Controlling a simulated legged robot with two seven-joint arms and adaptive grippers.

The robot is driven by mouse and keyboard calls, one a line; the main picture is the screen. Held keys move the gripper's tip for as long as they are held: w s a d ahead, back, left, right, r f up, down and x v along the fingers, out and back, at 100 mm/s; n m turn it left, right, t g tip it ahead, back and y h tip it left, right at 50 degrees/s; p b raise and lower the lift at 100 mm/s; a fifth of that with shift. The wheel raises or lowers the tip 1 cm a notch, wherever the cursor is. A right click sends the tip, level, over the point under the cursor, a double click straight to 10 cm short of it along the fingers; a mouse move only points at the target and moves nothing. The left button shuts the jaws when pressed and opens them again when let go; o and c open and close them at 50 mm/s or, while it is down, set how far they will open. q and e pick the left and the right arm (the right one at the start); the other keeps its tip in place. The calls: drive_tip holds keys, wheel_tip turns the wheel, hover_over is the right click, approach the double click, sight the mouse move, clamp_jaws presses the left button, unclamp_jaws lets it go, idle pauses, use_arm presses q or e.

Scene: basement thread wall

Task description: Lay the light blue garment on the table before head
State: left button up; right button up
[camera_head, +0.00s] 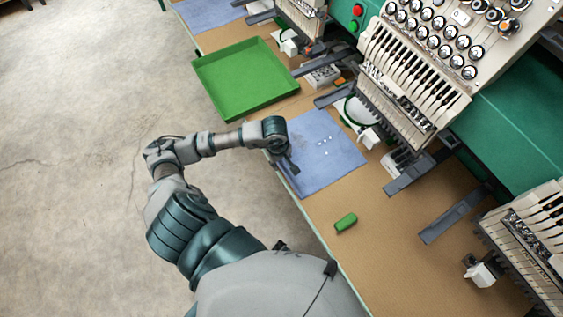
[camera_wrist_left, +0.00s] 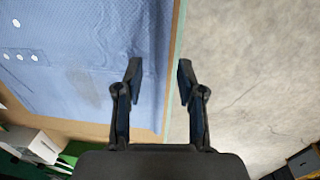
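The light blue garment (camera_head: 335,165) lies flat on the brown table (camera_head: 385,255), in front of an embroidery head (camera_head: 415,75). Several small white dots show on it. In the left wrist view the garment (camera_wrist_left: 85,50) fills the upper left, close along the table edge. My left gripper (camera_head: 290,168) is at the garment's left edge, by the table's front edge. In the left wrist view its fingers (camera_wrist_left: 159,78) are apart with nothing clearly between them; one is over the garment, the other over the floor side. I cannot tell whether it touches the cloth. My right gripper is not in view.
A green tray (camera_head: 205,80) stands on the table beyond the garment. A small green block (camera_head: 346,222) lies nearer. Another blue cloth (camera_head: 205,14) lies at the far end. Machine arms (camera_head: 410,175) jut over the table's right side. The floor (camera_head: 75,150) at left is clear.

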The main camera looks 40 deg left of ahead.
use_arm(q)
wheel_tip(320, 180, up, 11)
drive_tip(key=shift+s+a, duration=0.2)
drive_tip(key=shift+s, duration=0.25)
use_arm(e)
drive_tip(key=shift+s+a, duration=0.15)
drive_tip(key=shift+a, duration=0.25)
use_arm(q)
drive_tip(key=shift+a+f, duration=0.1)
drive_tip(key=shift+a, duration=0.1)
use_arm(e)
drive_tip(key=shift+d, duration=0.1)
